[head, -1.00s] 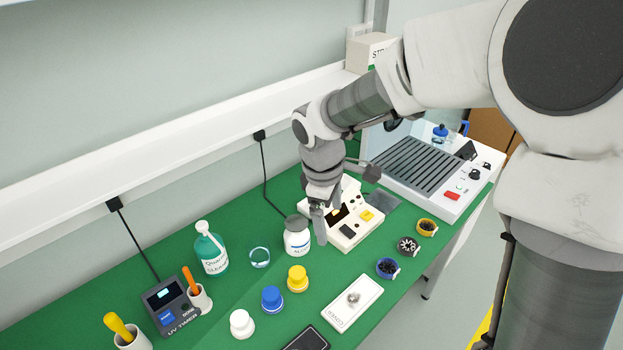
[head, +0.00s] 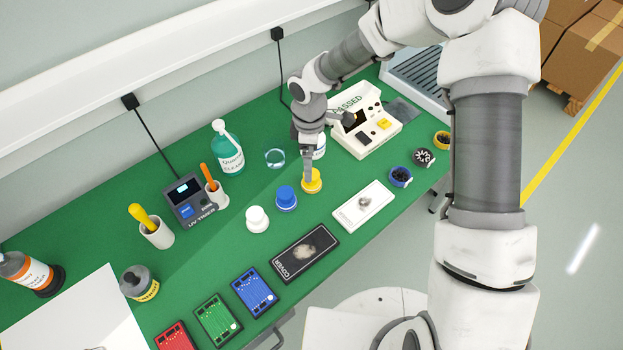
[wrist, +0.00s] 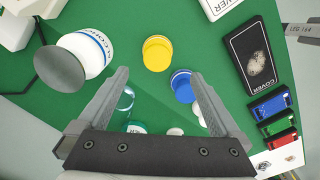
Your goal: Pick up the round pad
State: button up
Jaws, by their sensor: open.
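A pale, fuzzy round patch (head: 305,251) lies on a black panel marked COVER (head: 287,268) near the table's front edge; they also show at the upper right of the wrist view, as the patch (wrist: 261,62) and the panel (wrist: 240,43). A small grey lump (head: 365,201) sits on a white panel (head: 349,217) to its right. I cannot tell which is the round pad. My gripper (head: 308,178) is open and empty, pointing down over the yellow-capped pot (head: 313,186). In the wrist view, the pot (wrist: 157,53) appears just beyond my fingertips (wrist: 159,77).
A blue pot (head: 286,198) and a white pot (head: 257,220) stand left of the yellow one. A white bottle (wrist: 93,52) is close beside my gripper. Red, green and blue boards (head: 254,291) lie at the front. Green table between pots and panels is clear.

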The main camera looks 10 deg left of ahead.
aim_at(314, 175)
jog(key=f, duration=0.6)
jog(key=f+p, duration=0.1)
jog(key=f, duration=0.1)
jog(key=shift+w+d+f, duration=0.15)
jog(key=shift+w+f, duration=0.1)
jog(key=shift+f, duration=0.15)
jog(key=shift+c, duration=0.3)
jog(key=c, duration=1.3)
jog(key=shift+r, duration=0.55)
jog(key=r, duration=0.1)
jog(key=d+r, duration=0.1)
jog(key=r, duration=0.1)
jog(key=shift+s+r+b, duration=0.15)
jog(key=shift+r+b, duration=0.1)
jog(key=shift+b, duration=0.1)
jog(key=s+d+r, duration=0.2)
jog(key=d, duration=0.1)
jog(key=s+d+r, duration=0.2)
jog(key=d, duration=0.1)
jog(key=s+d+r, duration=0.2)
jog(key=d, duration=0.1)
jog(key=shift+r, duration=0.2)
